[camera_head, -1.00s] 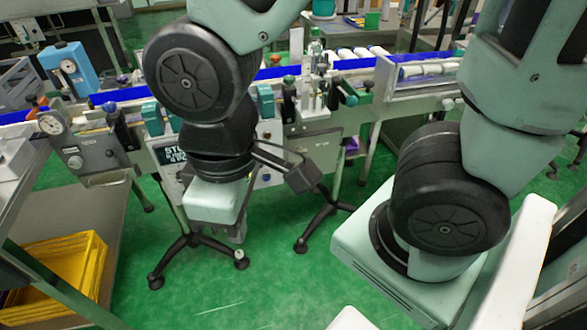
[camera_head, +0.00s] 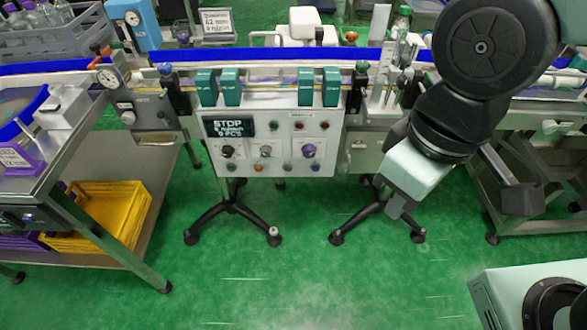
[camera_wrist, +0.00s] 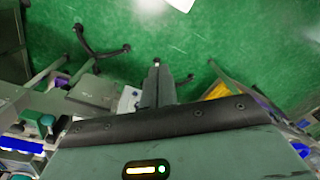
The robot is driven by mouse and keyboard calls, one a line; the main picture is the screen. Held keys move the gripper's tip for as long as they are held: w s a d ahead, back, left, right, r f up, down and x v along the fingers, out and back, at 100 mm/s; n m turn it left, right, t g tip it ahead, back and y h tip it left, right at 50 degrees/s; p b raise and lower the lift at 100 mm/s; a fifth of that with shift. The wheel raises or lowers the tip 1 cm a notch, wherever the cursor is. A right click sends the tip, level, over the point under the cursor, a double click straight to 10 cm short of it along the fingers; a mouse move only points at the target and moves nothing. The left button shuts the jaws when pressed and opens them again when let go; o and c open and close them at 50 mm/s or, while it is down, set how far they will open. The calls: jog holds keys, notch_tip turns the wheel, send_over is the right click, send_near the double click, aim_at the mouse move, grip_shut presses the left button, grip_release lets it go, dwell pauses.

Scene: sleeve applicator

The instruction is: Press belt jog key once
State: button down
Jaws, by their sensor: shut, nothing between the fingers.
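The control panel (camera_head: 292,150) hangs on the front of the conveyor, facing me. The labels are too small to read, so I cannot tell which is the belt jog key. My gripper (camera_head: 396,209) is shut and empty, to the right of the panel and apart from it, pointing down. Its fingers (camera_wrist: 165,88) show over green floor in the wrist view.
The conveyor with its blue belt edge (camera_head: 130,66) runs across the view. Black tripod feet (camera_head: 232,207) stand below the panel. A side table with a yellow crate (camera_head: 127,205) is at left. The green floor (camera_head: 300,280) before the panel is clear.

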aim_at(288, 169)
jog(key=w+a+f+m+t+y+b, duration=0.1)
jog(key=w+a+f+t+y+b, duration=0.15)
jog(key=w+a+f+b, duration=0.55)
jog(key=w+a+f+m+t+y+b, duration=0.1)
jog(key=w+f+t+y+b, duration=0.15)
jog(key=f+b, duration=0.9)
jog(key=w+a+f+t+y+b, duration=0.1)
jog(key=w+a+f+y+b, duration=0.5)
jog(key=f, duration=0.7)
jog(key=w+d+f+m+t+y+b, duration=0.2)
jog(key=w+f+m+t+b, duration=0.6)
jog(key=b, duration=1)
jog(key=shift+m+t+b, duration=0.35)
jog(key=shift+m+t, duration=0.05)
jog(key=shift+t, duration=0.3)
jog(key=shift+w+f, duration=0.1)
jog(key=shift+w, duration=0.1)
jog(key=w, duration=0.8)
jog(key=shift+w+d, duration=0.2)
jog(key=shift+w, duration=0.1)
jog(key=shift+w, duration=0.15)
jog(key=shift+w, duration=0.25)
